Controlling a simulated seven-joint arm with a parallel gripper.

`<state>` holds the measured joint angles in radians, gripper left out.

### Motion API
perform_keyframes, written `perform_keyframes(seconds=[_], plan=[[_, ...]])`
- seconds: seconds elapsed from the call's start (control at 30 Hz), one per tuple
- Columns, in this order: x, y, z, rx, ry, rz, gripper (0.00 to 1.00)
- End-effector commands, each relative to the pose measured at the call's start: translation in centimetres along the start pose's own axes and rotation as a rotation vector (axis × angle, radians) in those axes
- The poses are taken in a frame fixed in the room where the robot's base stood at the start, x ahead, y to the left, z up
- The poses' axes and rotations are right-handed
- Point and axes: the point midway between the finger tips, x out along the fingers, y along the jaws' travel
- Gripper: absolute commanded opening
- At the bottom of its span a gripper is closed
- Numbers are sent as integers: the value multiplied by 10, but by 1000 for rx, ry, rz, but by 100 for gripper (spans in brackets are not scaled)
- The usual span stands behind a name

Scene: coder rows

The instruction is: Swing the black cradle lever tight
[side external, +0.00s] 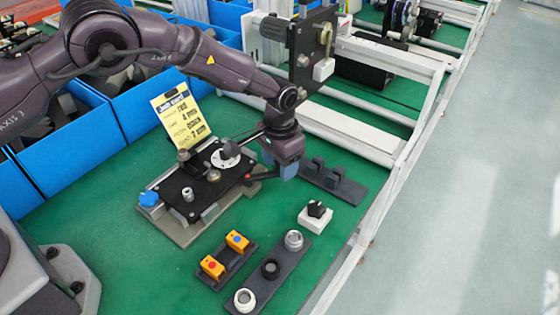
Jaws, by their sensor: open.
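The cradle is a black plate (204,188) on a grey base (172,225), with a white round disc, metal posts and a blue knob (149,198) at its left corner. A dark bar that looks like the black lever (264,176) sticks out at the cradle's right end, beside a small red part. My gripper (280,168) points down just right of the cradle, close to that bar. Its blue-grey fingers are open, and I see nothing held between them. Whether a finger touches the lever cannot be told from this view.
A yellow job card (182,113) stands behind the cradle. In front are a rack with two orange blocks (237,240), a dark strip with round parts (270,269) and a black-knobbed white box (315,217). A dark holder (333,183) lies right of my gripper. Blue bins (65,152) stand left.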

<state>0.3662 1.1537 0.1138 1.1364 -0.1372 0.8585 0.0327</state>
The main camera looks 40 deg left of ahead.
Motion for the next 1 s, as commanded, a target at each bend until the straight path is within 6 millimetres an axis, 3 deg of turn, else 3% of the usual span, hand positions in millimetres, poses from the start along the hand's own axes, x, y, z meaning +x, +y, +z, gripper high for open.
perform_keyframes(seconds=[0.13,0.33,0.37,0.73,1.0], plan=[[0,0,0,0,0,0,48],[0,0,0,0,0,0,2],[0,0,0,0,0,0,0],[-1,3,2,41,0,2,0],[-1,13,8,209,-2,2,0]])
